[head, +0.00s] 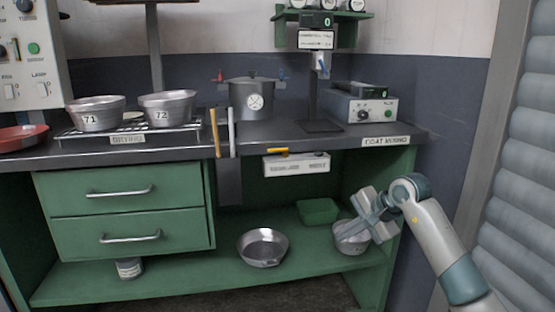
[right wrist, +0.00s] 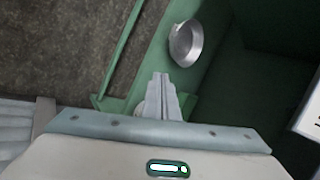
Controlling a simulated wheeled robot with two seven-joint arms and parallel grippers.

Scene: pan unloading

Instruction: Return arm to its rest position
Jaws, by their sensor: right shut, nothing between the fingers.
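My right gripper (head: 362,214) is shut and empty, in front of the right end of the green bench's lower shelf. In the head view it partly covers a metal pan (head: 352,240) on that shelf. The shut fingers also show in the right wrist view (right wrist: 161,92). A second metal pan (head: 263,247) stands on the lower shelf left of the gripper, apart from it. A pan also shows beyond the fingers in the right wrist view (right wrist: 186,43). My left gripper is in neither view.
Metal pans marked 71 (head: 90,120) and 72 (head: 161,113) stand on a rack on the dark worktop (head: 280,134). A lidded pot (head: 254,85) is behind. A green tray (head: 318,211) lies on the lower shelf. A ribbed grey shutter (head: 520,190) is at the right.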

